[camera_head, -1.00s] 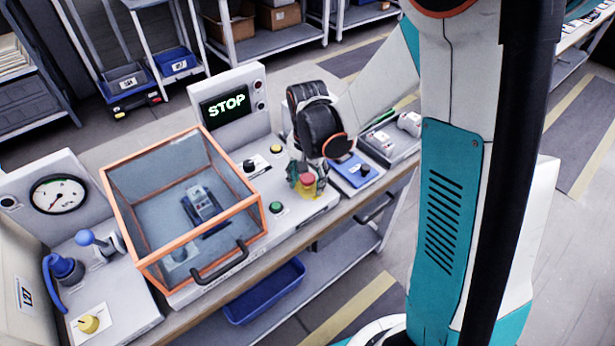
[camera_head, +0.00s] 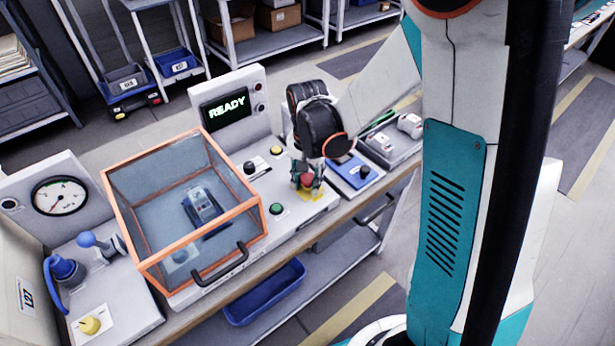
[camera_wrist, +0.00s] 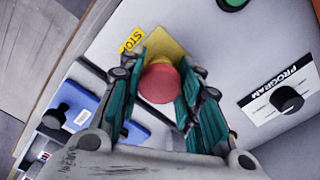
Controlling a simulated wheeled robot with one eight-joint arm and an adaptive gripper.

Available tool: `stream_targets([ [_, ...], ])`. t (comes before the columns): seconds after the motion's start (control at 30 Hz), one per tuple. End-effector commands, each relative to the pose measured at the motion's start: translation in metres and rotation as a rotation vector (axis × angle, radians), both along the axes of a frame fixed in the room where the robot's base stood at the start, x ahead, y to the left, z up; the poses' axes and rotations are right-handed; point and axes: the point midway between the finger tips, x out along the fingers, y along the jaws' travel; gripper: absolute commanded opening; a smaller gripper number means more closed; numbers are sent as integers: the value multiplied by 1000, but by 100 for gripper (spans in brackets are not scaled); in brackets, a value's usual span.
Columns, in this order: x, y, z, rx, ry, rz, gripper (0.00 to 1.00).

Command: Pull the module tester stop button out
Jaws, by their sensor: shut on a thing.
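The red stop button (camera_head: 307,181) sits on a yellow plate on the module tester's light grey panel. My gripper (camera_head: 308,178) is over it with its fingers around the red head. In the wrist view the red button head (camera_wrist: 160,82) lies between the two teal fingers of my gripper (camera_wrist: 162,85), which are shut on its sides. The tester's screen (camera_head: 226,107) reads "READY" in green. The button's stem is hidden.
A clear box with an orange frame (camera_head: 265,212) and a black handle stands left of the button, with a blue device inside. A green button (camera_head: 277,209) and a black knob (camera_head: 249,167) are nearby. A blue unit (camera_head: 354,172) lies close on the right.

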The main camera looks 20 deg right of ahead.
Motion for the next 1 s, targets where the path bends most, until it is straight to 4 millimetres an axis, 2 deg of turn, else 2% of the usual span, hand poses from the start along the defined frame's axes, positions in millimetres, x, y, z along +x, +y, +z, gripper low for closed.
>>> stream_targets([
  [0.4,1,0,4,1,-1,0,3],
  [0.43,1,0,4,0,-1,0,34],
  [0.53,1,0,4,0,-1,0,55],
  [1.0,0,0,8,0,0,0,55],
])
